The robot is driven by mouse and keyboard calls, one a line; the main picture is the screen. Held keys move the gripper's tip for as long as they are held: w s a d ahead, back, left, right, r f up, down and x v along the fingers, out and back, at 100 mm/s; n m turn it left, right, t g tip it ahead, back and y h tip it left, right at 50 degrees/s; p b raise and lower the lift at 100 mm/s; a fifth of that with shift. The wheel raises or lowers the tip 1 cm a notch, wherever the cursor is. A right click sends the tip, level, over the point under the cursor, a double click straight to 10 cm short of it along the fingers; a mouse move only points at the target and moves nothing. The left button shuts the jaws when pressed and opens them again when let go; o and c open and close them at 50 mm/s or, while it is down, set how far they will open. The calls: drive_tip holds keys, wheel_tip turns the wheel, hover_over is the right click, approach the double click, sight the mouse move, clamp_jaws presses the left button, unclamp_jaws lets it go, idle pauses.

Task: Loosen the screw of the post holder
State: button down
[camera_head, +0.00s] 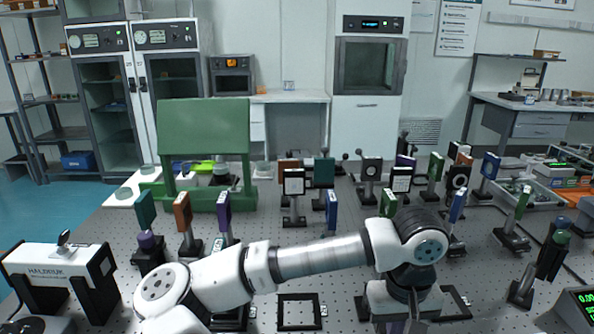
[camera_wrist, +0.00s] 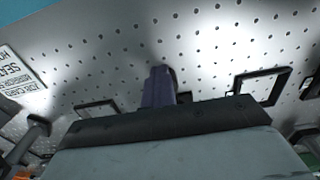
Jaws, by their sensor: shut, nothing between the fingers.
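My gripper (camera_head: 396,326) points down over the perforated table at the bottom centre-right of the head view, cut off by the frame edge. In the wrist view its purple-grey fingers (camera_wrist: 158,88) stick out past the dark gripper body. They look shut together with nothing held, with bare table beyond the tips. Several post holders carrying optics stand on the table, such as the one with an orange-brown plate (camera_head: 183,212) and the dark one with a purple top (camera_head: 148,248). Which one the task means cannot be told. No screw can be made out clearly.
Low black rectangular frames lie near my gripper, one to the left (camera_head: 300,311) and one to the right (camera_wrist: 262,86). A white labelled device (camera_head: 55,262) stands at far left. A green structure (camera_head: 203,127) and more mounted optics crowd the back. A digital display (camera_head: 580,303) is at bottom right.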

drive_tip(key=shift+a+b, duration=0.6)
drive_tip(key=shift+b, duration=1.15)
drive_tip(key=shift+w+a+b, duration=0.1)
drive_tip(key=shift+a+b, duration=0.15)
drive_tip(key=shift+b, duration=0.3)
drive_tip(key=shift+s+a+b, duration=0.15)
drive_tip(key=shift+s+b, duration=0.1)
drive_tip(key=shift+b, duration=0.1)
wheel_tip(320, 180, up, 6)
drive_tip(key=p, duration=0.3)
drive_tip(key=shift+s+p, duration=0.15)
drive_tip(key=shift+p, duration=0.15)
